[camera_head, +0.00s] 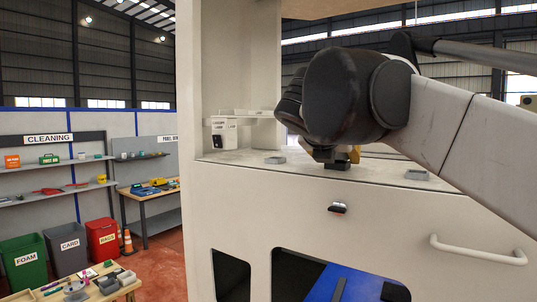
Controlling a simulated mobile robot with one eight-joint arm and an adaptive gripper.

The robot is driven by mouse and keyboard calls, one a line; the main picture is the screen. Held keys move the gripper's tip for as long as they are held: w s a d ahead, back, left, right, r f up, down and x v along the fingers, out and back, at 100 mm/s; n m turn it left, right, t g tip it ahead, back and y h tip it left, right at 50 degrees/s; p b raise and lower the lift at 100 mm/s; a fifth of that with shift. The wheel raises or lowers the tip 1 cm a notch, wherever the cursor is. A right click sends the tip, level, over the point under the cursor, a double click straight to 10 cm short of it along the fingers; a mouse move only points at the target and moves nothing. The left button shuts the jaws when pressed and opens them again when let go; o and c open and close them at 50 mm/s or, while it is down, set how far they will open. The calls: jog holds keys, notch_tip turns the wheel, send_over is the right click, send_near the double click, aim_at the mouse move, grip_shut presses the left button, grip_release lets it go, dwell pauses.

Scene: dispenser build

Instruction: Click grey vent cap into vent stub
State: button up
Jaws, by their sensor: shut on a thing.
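My gripper (333,155) points down over the white machine's top deck, mostly hidden behind my dark wrist. It is shut on a small dark grey piece (338,165), which looks like the grey vent cap, at or just above the deck. The vent stub cannot be made out; the wrist and the held piece may cover it. I cannot tell whether cap and stub touch.
A white dispenser unit (224,133) stands in the left corner by a tall panel (232,60). A handle (478,252) and openings are on the front. Shelves and bins stand farther left.

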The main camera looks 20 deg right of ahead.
jog(key=shift+f, duration=0.35)
dwell(0.5)
dwell(0.3)
jog(key=o, duration=1.6)
jog(key=shift+r, duration=0.1)
jog(key=shift+p+v, duration=0.9)
jog(key=shift+v, duration=2.1)
